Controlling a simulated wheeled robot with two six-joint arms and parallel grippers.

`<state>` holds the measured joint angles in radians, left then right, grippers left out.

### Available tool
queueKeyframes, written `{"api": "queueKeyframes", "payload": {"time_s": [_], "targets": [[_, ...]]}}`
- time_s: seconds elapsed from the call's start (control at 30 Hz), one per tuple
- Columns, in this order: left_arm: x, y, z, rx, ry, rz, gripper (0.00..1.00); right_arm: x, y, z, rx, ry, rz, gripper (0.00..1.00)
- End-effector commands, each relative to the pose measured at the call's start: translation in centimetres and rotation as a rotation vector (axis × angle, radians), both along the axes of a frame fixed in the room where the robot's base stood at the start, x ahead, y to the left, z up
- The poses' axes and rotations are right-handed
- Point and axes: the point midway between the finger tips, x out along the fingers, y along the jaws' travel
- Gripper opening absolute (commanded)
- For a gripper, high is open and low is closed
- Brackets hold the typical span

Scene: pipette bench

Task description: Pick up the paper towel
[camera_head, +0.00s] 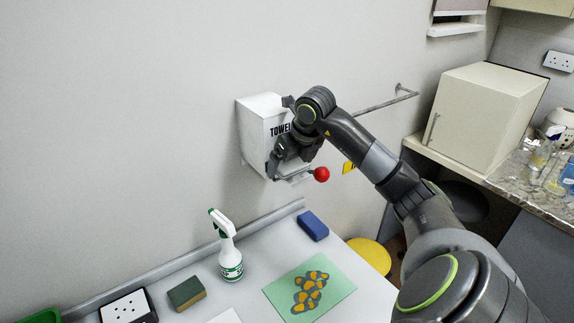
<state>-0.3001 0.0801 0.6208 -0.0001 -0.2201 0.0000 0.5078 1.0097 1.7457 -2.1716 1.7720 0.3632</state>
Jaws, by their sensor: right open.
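A white towel dispenser (254,125) marked "TOWEL" is fixed to the wall. A lever with a red ball (321,174) sticks out at its lower right. My right gripper (274,172) is open at the dispenser's lower front, and my right arm covers much of the dispenser's right side. I cannot tell whether the gripper touches it. No paper towel can be made out; the gripper hides part of the dispenser's bottom. My left gripper is not in view.
Below, the bench (255,262) holds a spray bottle (228,250), a sponge (186,293), a blue block (313,226) and a green sheet with an orange-and-grey pattern (328,272). A wall rail (378,104) and a white cabinet (480,115) stand to the right.

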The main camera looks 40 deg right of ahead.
Motion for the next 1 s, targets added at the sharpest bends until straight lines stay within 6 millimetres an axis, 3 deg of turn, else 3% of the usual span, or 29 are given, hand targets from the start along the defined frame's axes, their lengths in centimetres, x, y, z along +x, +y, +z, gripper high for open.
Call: {"api": "queueKeyframes", "payload": {"time_s": [0.03, 0.37, 0.73, 1.0], "targets": [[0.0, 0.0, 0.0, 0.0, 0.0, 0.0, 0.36, 0.0, 0.0, 0.0, 0.0, 0.0, 0.0, 0.96], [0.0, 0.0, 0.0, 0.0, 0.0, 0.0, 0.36, 0.0, 0.0, 0.1, 0.0, -0.001, 0.0, 0.55], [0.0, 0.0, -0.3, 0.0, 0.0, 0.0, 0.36, 0.1, 0.0, 0.5, 0.0, -0.002, 0.0, 0.54], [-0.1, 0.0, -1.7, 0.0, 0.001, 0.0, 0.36, 0.1, 0.0, 3.4, 0.0, -0.006, -0.001, 0.54]]}}
